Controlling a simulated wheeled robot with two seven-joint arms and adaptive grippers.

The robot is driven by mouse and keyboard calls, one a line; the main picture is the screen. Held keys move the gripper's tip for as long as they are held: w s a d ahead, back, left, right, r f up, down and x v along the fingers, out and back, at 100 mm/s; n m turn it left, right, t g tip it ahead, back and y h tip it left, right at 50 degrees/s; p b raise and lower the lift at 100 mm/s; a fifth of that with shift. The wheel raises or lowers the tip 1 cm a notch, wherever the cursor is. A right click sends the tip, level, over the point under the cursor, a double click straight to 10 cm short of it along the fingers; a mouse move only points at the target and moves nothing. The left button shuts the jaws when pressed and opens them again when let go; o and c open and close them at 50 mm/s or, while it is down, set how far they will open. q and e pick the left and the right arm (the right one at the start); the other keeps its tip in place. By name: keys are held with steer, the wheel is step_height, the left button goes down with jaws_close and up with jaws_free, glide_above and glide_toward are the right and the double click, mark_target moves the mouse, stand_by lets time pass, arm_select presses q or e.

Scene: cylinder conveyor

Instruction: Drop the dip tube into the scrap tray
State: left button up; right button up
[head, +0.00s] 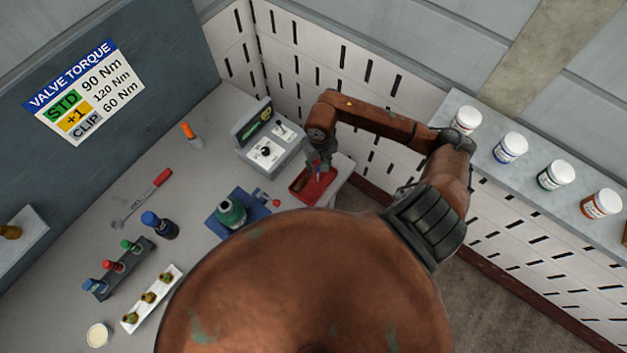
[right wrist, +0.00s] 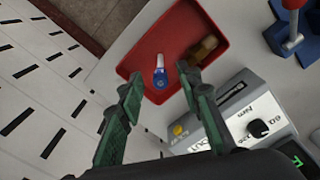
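The scrap tray is a shallow red tray (head: 325,186) at the right end of the bench, and it fills the top middle of the right wrist view (right wrist: 218,22). My right gripper (head: 318,163) is over the tray, pointing down. In the right wrist view its two green fingers (right wrist: 159,73) stand apart, open. A small blue piece with a white end (right wrist: 160,76), possibly the dip tube, shows between the fingertips with gaps on both sides. It appears to lie in the tray. A brown-gold fitting (right wrist: 204,48) lies in the tray beside it. My left gripper is not in view.
A grey control box (head: 270,150) stands against the tray's left side. A green bottle (head: 231,213) is on a blue base nearby. White jars (head: 510,148) line the right shelf.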

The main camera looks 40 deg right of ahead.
steer(key=shift+r, duration=0.1)
step_height(320, 180, up, 12)
stand_by(0.5)
steer(key=shift+a, duration=0.1)
